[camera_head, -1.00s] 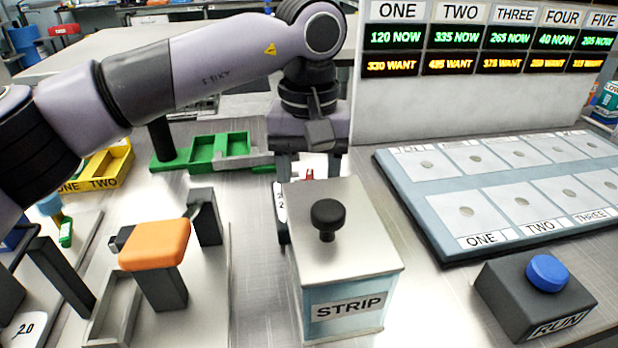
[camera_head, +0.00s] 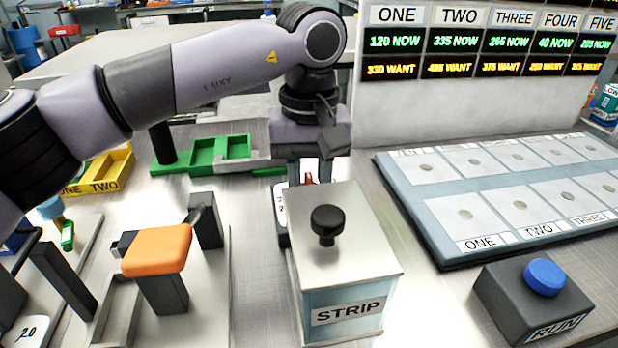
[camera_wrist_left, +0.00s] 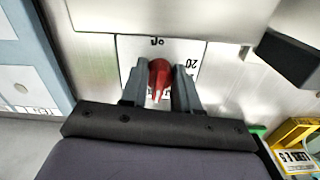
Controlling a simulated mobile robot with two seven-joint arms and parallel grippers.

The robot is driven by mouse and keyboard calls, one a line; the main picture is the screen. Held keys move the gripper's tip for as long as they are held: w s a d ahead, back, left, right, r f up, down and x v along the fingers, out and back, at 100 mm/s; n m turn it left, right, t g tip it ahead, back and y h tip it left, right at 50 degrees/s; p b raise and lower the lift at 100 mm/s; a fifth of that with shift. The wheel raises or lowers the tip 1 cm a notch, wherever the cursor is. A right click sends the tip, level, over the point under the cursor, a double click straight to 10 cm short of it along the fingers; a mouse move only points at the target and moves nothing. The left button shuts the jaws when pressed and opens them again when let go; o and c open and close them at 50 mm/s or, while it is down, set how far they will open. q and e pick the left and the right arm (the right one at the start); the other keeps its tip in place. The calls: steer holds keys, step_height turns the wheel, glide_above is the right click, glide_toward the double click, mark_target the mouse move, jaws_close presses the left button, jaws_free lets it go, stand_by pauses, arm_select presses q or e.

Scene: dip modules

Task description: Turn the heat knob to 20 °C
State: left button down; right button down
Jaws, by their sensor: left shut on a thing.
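The heat knob is red and sits on a white dial plate (camera_wrist_left: 185,48) in the left wrist view. My left gripper (camera_wrist_left: 160,88) is shut on the red knob (camera_wrist_left: 160,72), one grey finger on each side. A "20" mark shows on the plate just right of the knob, and another mark stands at the plate's top edge. The fingers hide part of the dial, and I cannot tell which mark the knob points to. In the head view my left gripper (camera_head: 309,180) reaches down behind the STRIP box, with a bit of red between its fingers. My right gripper is not in view.
The STRIP box (camera_head: 345,265) with a black top knob stands just in front of the gripper. A green tray (camera_head: 205,150) lies to the left, an orange-topped stand (camera_head: 157,250) at front left. A blue RUN button (camera_head: 545,277) and a module board (camera_head: 430,215) are at right.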

mark_target(311, 179)
arm_select(q)
steer(key=n+p, duration=0.1)
steer(key=n, duration=0.4)
steer(key=shift+w+d+r, duration=0.1)
steer(key=n, duration=1.1)
steer(key=shift+w, duration=0.15)
steer(key=n, duration=0.6)
steer(key=shift+w, duration=0.1)
steer(key=c, duration=0.8)
jaws_free()
steer(key=shift+r, duration=3.55)
steer(key=shift+r, duration=0.1)
